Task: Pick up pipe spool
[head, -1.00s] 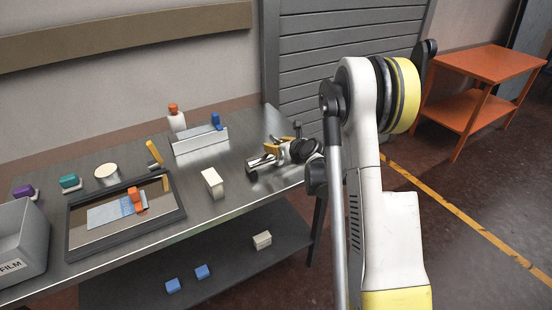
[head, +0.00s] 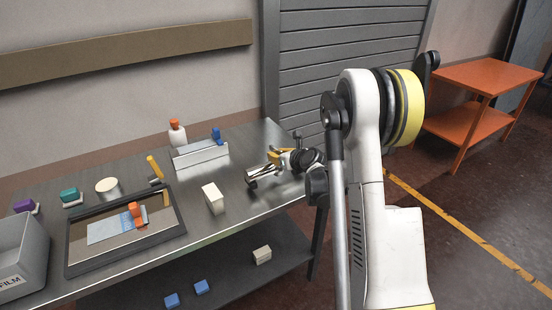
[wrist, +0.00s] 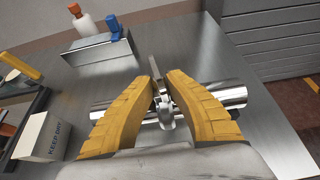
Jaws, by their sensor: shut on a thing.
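The pipe spool (wrist: 224,96) is a shiny silver pipe lying crosswise in the wrist view, with a thinner upright metal part at its middle. In the head view the pipe spool (head: 260,176) shows at the right end of the steel table, partly hidden by my gripper. My gripper (wrist: 160,88) has two ridged yellow fingers, shut on the spool's middle part from both sides. In the head view my gripper (head: 277,157) is over the spool. The fingers hide part of the pipe. I cannot tell whether the spool touches the table.
A white box (head: 214,198) stands left of the spool. A metal holder with a blue-handled item (head: 200,153) and an orange-capped bottle (head: 177,134) stand behind. A framed tray (head: 80,268) and a grey film bin (head: 35,255) are farther left. Bare tabletop (wrist: 100,80) lies between.

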